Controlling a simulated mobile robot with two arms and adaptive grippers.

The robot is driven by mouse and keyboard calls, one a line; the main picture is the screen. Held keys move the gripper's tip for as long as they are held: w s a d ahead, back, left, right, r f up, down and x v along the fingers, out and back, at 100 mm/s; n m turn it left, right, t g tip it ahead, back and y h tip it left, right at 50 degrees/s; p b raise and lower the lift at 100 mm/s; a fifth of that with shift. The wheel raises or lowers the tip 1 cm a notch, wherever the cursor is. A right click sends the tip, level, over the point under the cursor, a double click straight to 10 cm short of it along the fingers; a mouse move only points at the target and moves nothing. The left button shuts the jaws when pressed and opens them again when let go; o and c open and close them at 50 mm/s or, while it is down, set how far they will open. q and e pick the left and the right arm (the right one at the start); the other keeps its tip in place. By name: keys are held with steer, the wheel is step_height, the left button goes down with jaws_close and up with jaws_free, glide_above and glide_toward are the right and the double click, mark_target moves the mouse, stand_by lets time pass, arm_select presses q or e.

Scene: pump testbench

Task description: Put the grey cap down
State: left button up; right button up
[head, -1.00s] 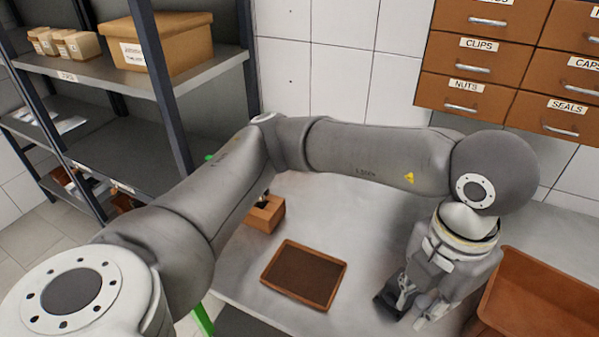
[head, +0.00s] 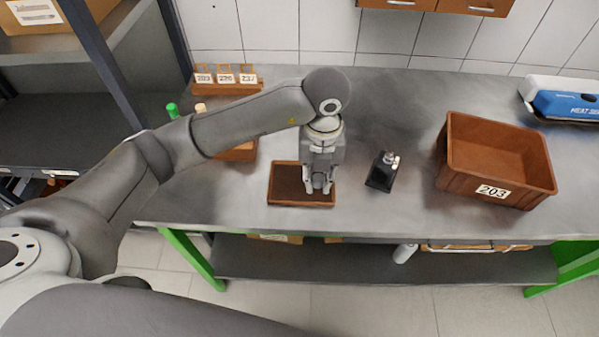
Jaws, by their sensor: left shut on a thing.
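My left gripper (head: 318,188) points down over the right part of a shallow brown tray (head: 285,203) on the grey bench. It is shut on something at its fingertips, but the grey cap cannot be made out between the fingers. I cannot tell whether the fingertips touch the tray floor. A small black device with a metal top (head: 380,172) stands on the bench just right of the tray. My right gripper is not in view.
A brown crate labelled 203 (head: 488,191) stands on the right. A blue and white machine (head: 565,104) sits at the far right back. A rack with number tags (head: 228,84) stands at the back left. The bench (head: 400,110) is clear behind the tray.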

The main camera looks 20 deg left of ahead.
arm_select(q)
steer(key=p, duration=0.2)
glide_above(302, 183)
steer(key=f, duration=0.4)
steer(key=s+f, duration=0.1)
steer(key=f, duration=0.1)
steer(key=shift+d, duration=0.3)
steer(key=shift+w+a+f, duration=0.2)
steer(key=shift+w+f, duration=0.15)
steer(key=shift+f, duration=0.05)
steer(key=shift+w+a+f+p, duration=0.2)
steer(key=shift+f+p, duration=0.1)
steer(key=shift+p, duration=0.1)
step_height(302, 183, down, 3)
steer(key=shift+s+r+p, duration=0.1)
steer(key=shift+r+p, duration=0.1)
steer(key=shift+p, duration=0.55)
steer(key=shift+f, duration=0.15)
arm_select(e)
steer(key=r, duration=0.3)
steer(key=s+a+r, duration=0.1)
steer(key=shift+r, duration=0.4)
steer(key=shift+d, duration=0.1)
arm_select(q)
steer(key=shift+f, duration=0.1)
steer(key=o, duration=0.7)
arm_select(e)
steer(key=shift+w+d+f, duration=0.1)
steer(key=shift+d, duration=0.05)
